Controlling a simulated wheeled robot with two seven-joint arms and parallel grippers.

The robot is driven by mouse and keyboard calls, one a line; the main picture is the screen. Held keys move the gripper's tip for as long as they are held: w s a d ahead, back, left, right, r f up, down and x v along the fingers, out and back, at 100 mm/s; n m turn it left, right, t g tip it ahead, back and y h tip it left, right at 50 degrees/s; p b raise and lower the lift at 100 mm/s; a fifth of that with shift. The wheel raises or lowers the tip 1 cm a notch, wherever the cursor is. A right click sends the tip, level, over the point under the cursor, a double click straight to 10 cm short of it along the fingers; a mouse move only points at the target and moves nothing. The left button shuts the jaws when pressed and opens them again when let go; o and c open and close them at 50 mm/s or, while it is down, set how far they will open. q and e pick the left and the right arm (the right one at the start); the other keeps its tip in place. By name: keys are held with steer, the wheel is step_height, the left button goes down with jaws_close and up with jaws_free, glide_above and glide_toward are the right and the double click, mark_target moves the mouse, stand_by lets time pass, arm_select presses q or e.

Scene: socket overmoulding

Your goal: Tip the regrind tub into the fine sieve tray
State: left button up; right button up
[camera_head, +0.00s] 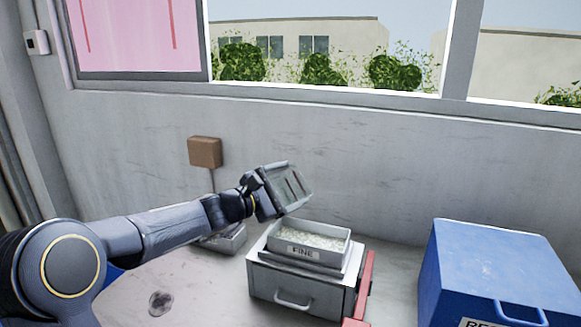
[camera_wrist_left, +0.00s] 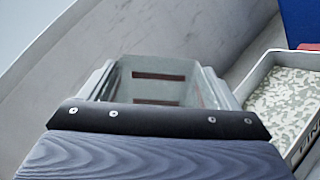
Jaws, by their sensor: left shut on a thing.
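The regrind tub (camera_head: 287,187) is a grey, translucent-looking box, held in the air and steeply tilted above the back left of the fine sieve tray. My left gripper (camera_head: 261,194) is shut on its left side. In the left wrist view the tub (camera_wrist_left: 163,82) shows two dark reddish strips on a wall; I see no granules in the part that shows. The fine sieve tray (camera_head: 303,251), labelled FINE, sits level on a grey box and holds pale granules. It also shows at the right of the left wrist view (camera_wrist_left: 257,73). My right gripper is not in view.
The grey box (camera_head: 300,296) under the tray has a front handle. A red bar (camera_head: 366,283) stands along its right side. A blue bin (camera_head: 492,262) is at the right. Another grey tray (camera_head: 228,241) lies behind my left arm. A round clear item (camera_head: 160,303) lies front left.

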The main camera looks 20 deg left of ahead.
mark_target(271, 178)
arm_select(q)
steer(key=shift+w+a+f, duration=0.1)
steer(key=shift+a, duration=0.05)
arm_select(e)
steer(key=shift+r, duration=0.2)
